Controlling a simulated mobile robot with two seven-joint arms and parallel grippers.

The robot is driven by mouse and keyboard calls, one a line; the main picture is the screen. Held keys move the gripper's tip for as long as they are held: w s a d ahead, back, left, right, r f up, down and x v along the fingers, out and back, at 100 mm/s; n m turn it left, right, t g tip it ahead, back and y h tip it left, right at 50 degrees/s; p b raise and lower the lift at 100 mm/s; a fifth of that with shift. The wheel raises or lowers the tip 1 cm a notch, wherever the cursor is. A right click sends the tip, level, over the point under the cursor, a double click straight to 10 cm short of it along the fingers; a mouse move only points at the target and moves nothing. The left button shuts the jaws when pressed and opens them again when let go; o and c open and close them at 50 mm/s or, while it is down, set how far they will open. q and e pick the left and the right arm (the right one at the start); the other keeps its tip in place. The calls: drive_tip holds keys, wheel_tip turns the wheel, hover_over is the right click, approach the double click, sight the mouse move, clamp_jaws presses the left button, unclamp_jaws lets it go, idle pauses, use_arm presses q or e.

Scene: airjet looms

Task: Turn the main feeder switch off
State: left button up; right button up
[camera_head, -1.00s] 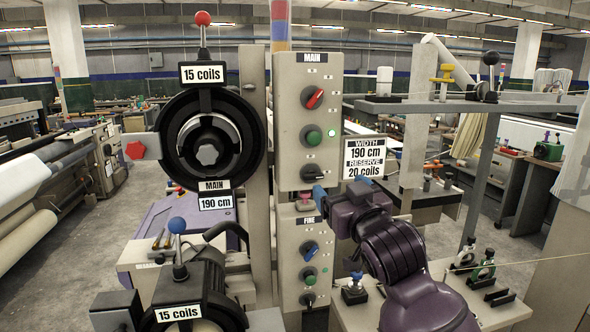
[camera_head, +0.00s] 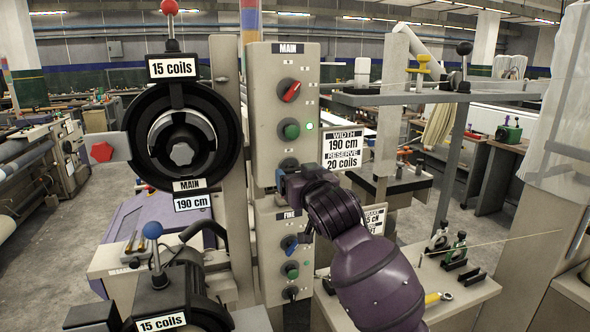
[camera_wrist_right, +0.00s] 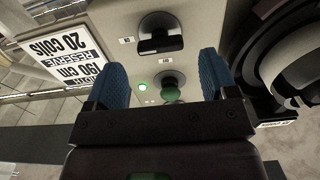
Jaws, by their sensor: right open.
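The MAIN panel (camera_head: 261,120) is a beige upright box in the head view. It carries a red knob (camera_head: 289,90) turned at a slant, a green button (camera_head: 291,130) with a lit green lamp beside it, and a black knob (camera_head: 289,164) at the bottom. My right gripper (camera_head: 281,180) is in front of the panel's lower end, just below the black knob. In the right wrist view, its blue fingers (camera_wrist_right: 162,62) are apart and empty. The black knob (camera_wrist_right: 158,36) is beyond the fingertips, with the green button (camera_wrist_right: 172,88) seen between the fingers. My left gripper is out of view.
A black MAIN coil feeder (camera_head: 217,150) is left of the panel. A width and reserve sign (camera_head: 342,146) is close on the right, near my right arm.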

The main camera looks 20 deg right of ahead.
sight(291, 170)
drive_tip(key=shift+w, duration=1.4)
drive_tip(key=shift+a, duration=0.1)
drive_tip(key=c, duration=0.9)
drive_tip(key=shift+c, duration=0.2)
